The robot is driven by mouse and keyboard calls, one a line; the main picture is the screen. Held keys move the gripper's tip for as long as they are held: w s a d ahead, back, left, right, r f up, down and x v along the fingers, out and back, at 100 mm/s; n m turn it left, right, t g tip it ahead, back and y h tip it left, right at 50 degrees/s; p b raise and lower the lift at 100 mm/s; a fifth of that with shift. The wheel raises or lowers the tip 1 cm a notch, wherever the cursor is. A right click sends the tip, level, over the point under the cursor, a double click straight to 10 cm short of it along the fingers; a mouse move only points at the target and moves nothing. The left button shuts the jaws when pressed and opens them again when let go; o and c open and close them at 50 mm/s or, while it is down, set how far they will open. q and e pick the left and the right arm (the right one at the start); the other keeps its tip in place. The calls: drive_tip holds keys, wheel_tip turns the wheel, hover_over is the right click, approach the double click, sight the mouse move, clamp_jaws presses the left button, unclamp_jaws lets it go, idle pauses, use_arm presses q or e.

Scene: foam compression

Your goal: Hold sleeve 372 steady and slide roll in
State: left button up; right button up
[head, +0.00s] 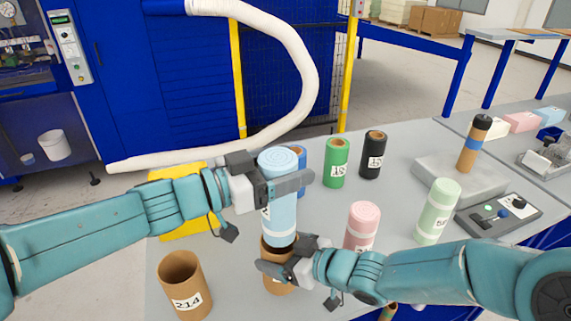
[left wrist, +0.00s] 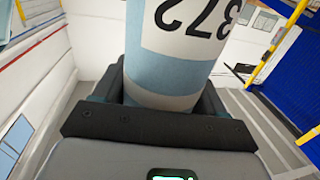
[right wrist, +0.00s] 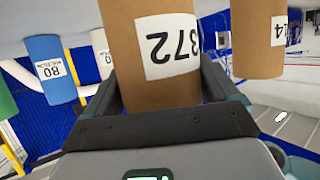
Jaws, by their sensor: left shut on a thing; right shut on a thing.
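The light blue foam roll (head: 279,215) stands upright in my left gripper (head: 285,184), which is shut around its middle. Its 372 label shows in the left wrist view (left wrist: 165,65). The brown cardboard sleeve (head: 277,286) is directly below the roll, upright, with my right gripper (head: 287,259) shut on it. Its 372 label shows in the right wrist view (right wrist: 180,92). The roll's lower end is at the sleeve's dark mouth; I cannot tell whether it is inside. My right gripper hides part of the sleeve.
Brown sleeve 214 (head: 184,288) stands at the front left. A pink roll (head: 363,222) and a pale green roll (head: 439,205) stand to the right. Green (head: 336,163), black (head: 373,156) and blue (head: 302,163) sleeves stand behind. A control box (head: 498,213) is at the right.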

sight(285, 218)
use_arm(q)
drive_tip(key=shift+f, duration=0.3)
drive_tip(key=shift+f, duration=0.55)
drive_tip(key=shift+f, duration=0.2)
drive_tip(key=shift+f, duration=0.75)
drive_tip(key=shift+f, duration=0.5)
drive_tip(key=shift+f, duration=1.5)
drive_tip(key=shift+f, duration=0.25)
drive_tip(key=shift+f, duration=1.75)
drive_tip(key=shift+f, duration=0.25)
